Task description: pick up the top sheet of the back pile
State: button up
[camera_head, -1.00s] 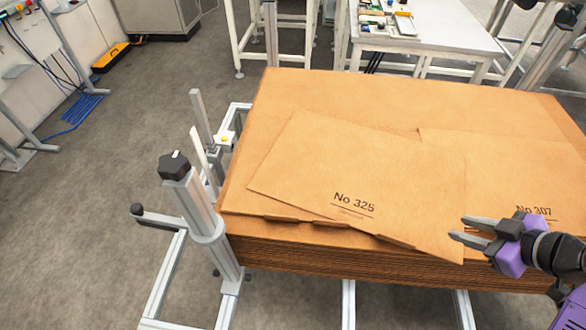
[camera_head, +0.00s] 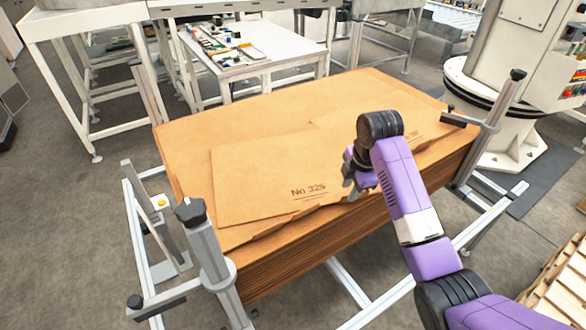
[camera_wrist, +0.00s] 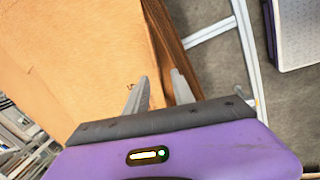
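A tall pile of brown cardboard sheets (camera_head: 290,262) sits in a metal frame. A loose sheet marked "No 325" (camera_head: 262,170) lies on top, turned slightly, its near edge close to the pile's front edge. Another loose sheet (camera_head: 350,112) lies partly beside and behind it; my arm covers part of it. My gripper (camera_head: 349,190) is at the front edge of the pile, near the right end of the No 325 sheet. In the wrist view its two fingers (camera_wrist: 158,82) are apart, over the cardboard edge (camera_wrist: 160,40). I cannot tell whether a sheet lies between them.
A metal post with a black knob (camera_head: 192,212) stands at the front left corner, another post (camera_head: 500,100) at the right. A white table (camera_head: 265,45) with small parts stands behind. A white machine base (camera_head: 515,75) is at the right, a wooden pallet (camera_head: 565,275) at the lower right.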

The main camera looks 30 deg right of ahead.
jog(key=x, duration=0.5)
jog(key=shift+w+d, duration=0.15)
jog(key=shift+d, duration=0.05)
grip_shut()
dwell(1.2)
